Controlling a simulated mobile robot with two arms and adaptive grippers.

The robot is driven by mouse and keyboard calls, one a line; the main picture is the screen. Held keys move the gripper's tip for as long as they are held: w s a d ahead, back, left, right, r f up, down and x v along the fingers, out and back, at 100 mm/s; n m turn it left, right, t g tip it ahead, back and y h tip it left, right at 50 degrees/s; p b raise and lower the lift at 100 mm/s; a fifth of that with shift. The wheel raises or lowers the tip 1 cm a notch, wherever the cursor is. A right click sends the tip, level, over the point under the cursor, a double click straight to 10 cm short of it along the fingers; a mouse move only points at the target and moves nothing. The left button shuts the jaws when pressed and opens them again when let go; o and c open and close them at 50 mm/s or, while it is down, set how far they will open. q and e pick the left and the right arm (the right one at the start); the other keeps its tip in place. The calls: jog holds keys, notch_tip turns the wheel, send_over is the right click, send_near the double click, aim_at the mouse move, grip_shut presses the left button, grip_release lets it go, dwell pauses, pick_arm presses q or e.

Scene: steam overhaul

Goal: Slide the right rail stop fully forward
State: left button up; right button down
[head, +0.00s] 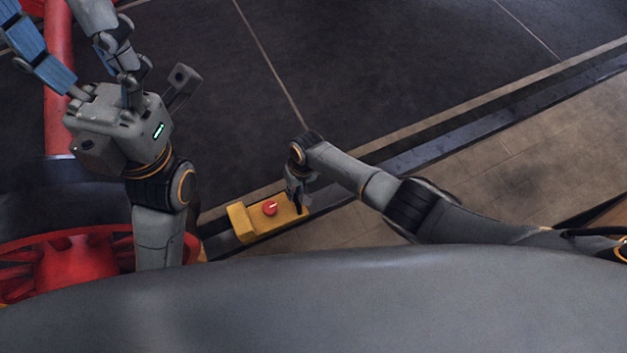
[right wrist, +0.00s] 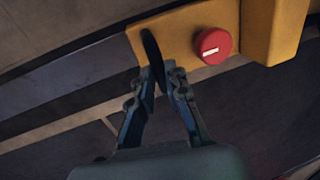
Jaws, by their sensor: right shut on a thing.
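The right rail stop (head: 239,222) is a yellow block with a raised end and a round red button with a white mark on top. It sits on the dark rail in the head view, and its yellow plate also fills the top of the right wrist view (right wrist: 185,38). My right gripper (head: 299,203) is at the stop's right end, shut on its dark upright handle (right wrist: 150,50). The fingers partly hide the handle. My left gripper (head: 70,30) is raised at upper left, its fingers apart and nothing seen between them; its fingertips are close to or beyond the frame edge.
A red wheel (head: 75,265) and a red post (head: 58,120) stand at the left, close to my left arm. The rail (head: 440,145) runs diagonally to the upper right, clear beyond my right arm. Dark floor lies behind it, lighter tiles in front.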

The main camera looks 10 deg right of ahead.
jog(key=shift+s+a, duration=0.25)
jog(key=shift+a, duration=0.2)
jog(key=shift+s+a, duration=0.2)
jog(key=shift+a, duration=0.35)
jog(key=c, duration=1.3)
grip_release()
jog(key=shift+c, duration=0.2)
jog(key=shift+w, duration=0.1)
jog(key=shift+w+d+r, duration=0.1)
jog(key=shift+d+r, duration=0.1)
jog(key=shift+r, duration=0.2)
notch_tip(320, 180, up, 11)
jog(key=d, duration=0.2)
jog(key=shift+w, duration=0.25)
jog(key=shift+a, duration=0.15)
